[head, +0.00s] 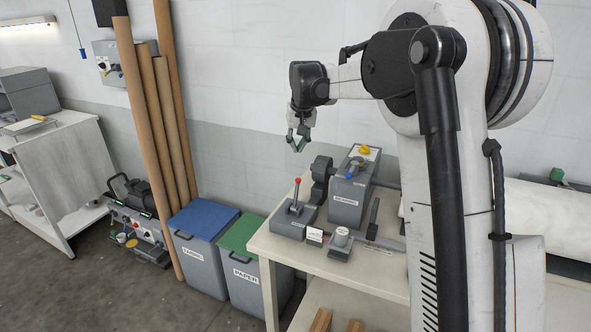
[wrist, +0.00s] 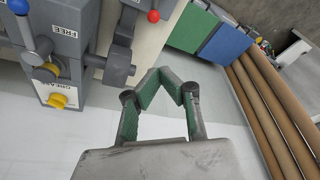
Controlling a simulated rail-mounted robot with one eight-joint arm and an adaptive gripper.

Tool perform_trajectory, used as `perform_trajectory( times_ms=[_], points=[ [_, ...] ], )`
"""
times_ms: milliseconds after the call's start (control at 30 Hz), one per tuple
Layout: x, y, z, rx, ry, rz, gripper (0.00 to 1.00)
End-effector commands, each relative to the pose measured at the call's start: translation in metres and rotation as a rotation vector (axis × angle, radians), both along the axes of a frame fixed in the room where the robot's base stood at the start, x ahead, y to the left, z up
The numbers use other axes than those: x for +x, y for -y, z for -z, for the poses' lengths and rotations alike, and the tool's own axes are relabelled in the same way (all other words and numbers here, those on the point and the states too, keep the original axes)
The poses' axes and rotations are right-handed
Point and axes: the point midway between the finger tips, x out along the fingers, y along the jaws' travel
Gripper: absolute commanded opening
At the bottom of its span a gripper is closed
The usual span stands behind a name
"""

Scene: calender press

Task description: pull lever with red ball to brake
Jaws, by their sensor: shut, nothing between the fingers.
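The lever's red ball (head: 297,181) tops a thin upright rod on a grey base box (head: 293,221) near the left end of the bench. In the wrist view the red ball (wrist: 153,16) is at the top edge, and most of its base is out of frame. My gripper (head: 299,149) is above and behind the lever in the head view, apart from it. In the wrist view my gripper's green-padded fingers (wrist: 163,71) meet at the tips and hold nothing.
A grey machine box with a blue-knobbed lever (head: 352,166) and yellow knob stands right of the lever. In the wrist view its blue knob (wrist: 19,6) is at upper left. Blue (head: 203,218) and green bins and tall brown tubes (head: 150,120) stand left of the bench.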

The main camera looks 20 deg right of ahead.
Motion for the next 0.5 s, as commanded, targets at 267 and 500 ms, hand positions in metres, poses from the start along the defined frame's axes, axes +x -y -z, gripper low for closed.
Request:
perform_trajectory(
  times_ms=[267, 500],
  points=[
    [0.009, 0.001, 0.02, 0.001, -0.003, 0.001, 0.0],
    [0.021, 0.001, 0.059, 0.001, -0.002, 0.001, 0.0]
  ],
)
